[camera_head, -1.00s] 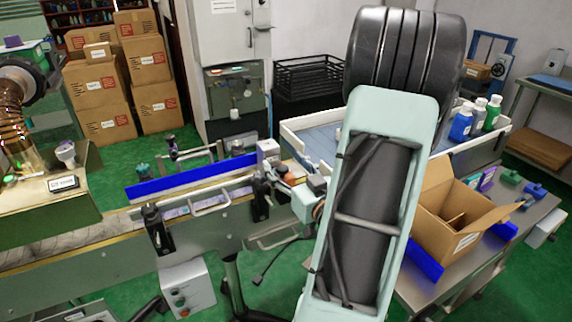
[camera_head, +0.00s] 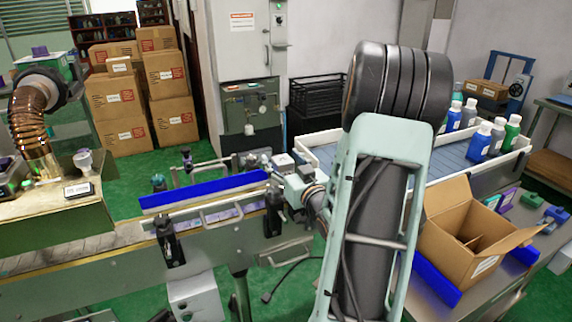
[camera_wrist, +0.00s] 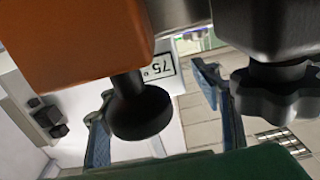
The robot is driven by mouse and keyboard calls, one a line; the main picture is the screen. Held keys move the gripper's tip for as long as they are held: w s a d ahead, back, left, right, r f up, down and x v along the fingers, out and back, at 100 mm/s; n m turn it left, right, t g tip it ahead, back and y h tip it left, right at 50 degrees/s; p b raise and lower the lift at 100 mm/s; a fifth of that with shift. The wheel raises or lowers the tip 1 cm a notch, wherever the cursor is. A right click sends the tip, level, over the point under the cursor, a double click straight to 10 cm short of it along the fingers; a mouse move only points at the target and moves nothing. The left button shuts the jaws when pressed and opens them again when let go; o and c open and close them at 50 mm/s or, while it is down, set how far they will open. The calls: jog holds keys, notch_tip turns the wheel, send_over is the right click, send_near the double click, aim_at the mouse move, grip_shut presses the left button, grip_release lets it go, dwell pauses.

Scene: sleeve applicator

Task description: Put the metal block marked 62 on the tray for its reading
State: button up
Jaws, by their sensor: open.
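My gripper shows in the wrist view (camera_wrist: 152,82) as two blue-grey fingers, spread apart with nothing seen held between them. A white label (camera_wrist: 160,69) with dark characters, perhaps 75, shows beyond the fingers. No metal block marked 62 can be made out in either view. No reading tray can be identified for certain. In the head view, my arm reaches to the end of the conveyor and my fingers cannot be made out there.
An orange housing (camera_wrist: 75,45), a round black knob (camera_wrist: 138,108) and a dark lobed knob (camera_wrist: 280,90) crowd the wrist view. The conveyor (camera_head: 110,255) has a blue guide rail (camera_head: 205,189). A white-rimmed bin (camera_head: 470,160) and an open carton (camera_head: 465,235) lie right.

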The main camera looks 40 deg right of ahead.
jog(key=shift+c, duration=0.3)
grip_shut()
jog(key=shift+w+a, duration=0.1)
